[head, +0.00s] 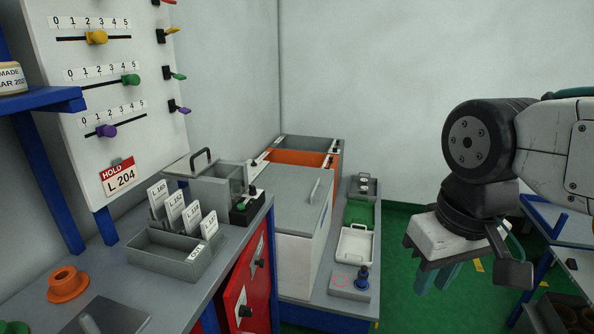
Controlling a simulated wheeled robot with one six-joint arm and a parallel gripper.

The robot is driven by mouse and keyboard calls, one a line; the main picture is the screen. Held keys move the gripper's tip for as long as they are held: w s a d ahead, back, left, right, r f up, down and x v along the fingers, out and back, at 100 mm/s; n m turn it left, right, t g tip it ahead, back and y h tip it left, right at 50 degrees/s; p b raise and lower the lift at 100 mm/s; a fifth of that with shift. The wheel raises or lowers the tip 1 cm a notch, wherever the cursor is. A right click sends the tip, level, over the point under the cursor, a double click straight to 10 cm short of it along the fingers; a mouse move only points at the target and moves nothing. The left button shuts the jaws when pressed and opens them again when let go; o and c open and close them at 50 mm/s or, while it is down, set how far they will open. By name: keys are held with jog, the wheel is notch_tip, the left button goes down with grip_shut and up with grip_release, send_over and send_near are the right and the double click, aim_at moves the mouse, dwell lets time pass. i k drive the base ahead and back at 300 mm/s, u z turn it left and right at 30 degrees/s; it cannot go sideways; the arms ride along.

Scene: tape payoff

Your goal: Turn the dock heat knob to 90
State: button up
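I cannot tell which control is the dock heat knob, as no label with that name can be read. A blue knob (363,273) stands upright on a small grey block, beside a red ring mark, at the front of the low bench. A small box with round pale knobs or buttons (364,184) sits at that bench's far end. My gripper (437,279) hangs at the right over the green floor, apart from the bench and touching nothing I can see. Its teal fingers point down, and their spacing is unclear from this angle.
A white tray (355,244) and a green tray (360,213) lie on the low bench beside a large grey-lidded box (298,195). The nearer bench at left holds a card box (168,261) and an orange flanged part (67,283). Green floor (405,302) is open between bench and gripper.

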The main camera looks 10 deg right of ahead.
aim_at(252, 191)
jog(key=z, duration=0.15)
jog(key=i, duration=1.1)
jog(key=u, duration=0.65)
